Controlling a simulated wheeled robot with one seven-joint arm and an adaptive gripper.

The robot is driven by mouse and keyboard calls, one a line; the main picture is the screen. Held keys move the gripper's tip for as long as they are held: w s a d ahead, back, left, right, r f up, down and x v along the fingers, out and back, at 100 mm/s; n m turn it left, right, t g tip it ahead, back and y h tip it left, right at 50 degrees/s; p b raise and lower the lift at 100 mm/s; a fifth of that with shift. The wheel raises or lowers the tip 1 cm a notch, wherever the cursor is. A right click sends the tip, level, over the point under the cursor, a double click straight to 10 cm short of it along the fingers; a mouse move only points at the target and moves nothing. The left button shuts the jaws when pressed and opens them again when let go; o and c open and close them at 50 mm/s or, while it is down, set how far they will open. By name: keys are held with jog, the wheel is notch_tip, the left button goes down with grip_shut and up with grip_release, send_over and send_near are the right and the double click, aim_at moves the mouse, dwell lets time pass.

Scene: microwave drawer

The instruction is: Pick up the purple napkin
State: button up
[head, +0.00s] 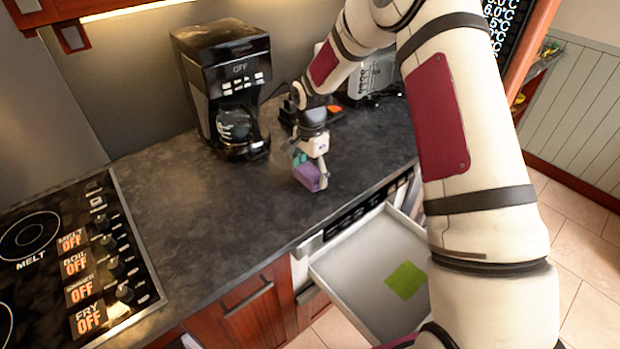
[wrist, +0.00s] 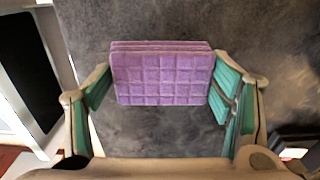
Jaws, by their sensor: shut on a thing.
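The purple napkin (wrist: 162,78) is a thick, quilted, folded block. In the wrist view it sits between the two teal-padded fingers of my gripper (wrist: 160,95), which touch its left and right sides. In the head view the purple napkin (head: 307,177) shows at the end of my gripper (head: 308,165), over the dark countertop (head: 210,215) near its front edge. My gripper is shut on the napkin. I cannot tell whether the napkin still touches the counter.
A black coffee maker (head: 225,85) stands behind and left of my gripper. A toaster-like appliance (head: 365,75) is behind my arm. An open white drawer (head: 345,262) holding a flat green square (head: 406,280) juts out below the counter. A stove (head: 75,255) is at left.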

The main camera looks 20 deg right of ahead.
jog(key=s+d+r, duration=0.2)
jog(key=s, duration=1.4)
jog(key=shift+d, duration=0.2)
